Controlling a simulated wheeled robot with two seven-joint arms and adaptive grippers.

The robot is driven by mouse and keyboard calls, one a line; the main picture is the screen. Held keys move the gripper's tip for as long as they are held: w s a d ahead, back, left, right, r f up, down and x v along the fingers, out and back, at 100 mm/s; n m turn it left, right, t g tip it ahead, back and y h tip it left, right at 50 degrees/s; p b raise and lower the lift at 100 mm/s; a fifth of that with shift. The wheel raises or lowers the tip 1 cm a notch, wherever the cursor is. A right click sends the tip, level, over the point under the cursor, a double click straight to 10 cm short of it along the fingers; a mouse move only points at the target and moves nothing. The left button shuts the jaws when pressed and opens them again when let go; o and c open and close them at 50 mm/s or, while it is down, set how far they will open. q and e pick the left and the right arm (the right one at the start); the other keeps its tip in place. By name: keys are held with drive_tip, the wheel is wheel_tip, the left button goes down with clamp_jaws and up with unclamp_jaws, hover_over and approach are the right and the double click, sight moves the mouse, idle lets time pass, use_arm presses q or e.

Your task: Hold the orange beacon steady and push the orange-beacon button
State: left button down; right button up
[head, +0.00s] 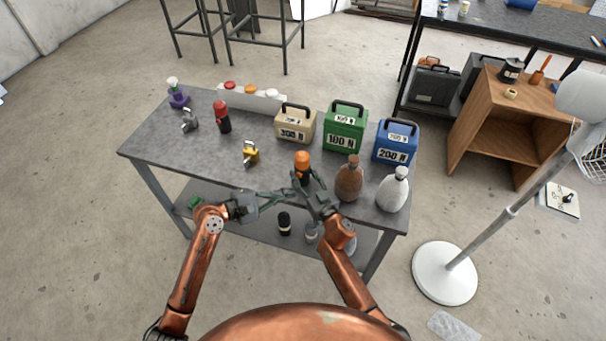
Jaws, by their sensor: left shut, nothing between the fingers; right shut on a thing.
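The orange beacon (302,158) stands upright near the front edge of the grey table, its orange top above a dark body. My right gripper (306,177) is shut on its lower body, which the fingers partly hide. My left gripper (290,194) is shut and empty, just left of the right gripper at the table's front edge. The two grippers look very close; I cannot tell whether they touch. A white button panel at the back of the table carries the orange button (250,90), with a red button (230,85) beside it. The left gripper is well away from the panel.
A yellow device (251,153), a red beacon (222,117) and a grey item (189,121) stand left. Tan (294,126), green (344,129) and blue (395,144) weights stand behind; brown (349,180) and white (393,190) bottles stand right. The table's front left is clear.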

drive_tip(key=o, duration=1.4)
drive_tip(key=shift+c, duration=0.2)
drive_tip(key=v, duration=1.2)
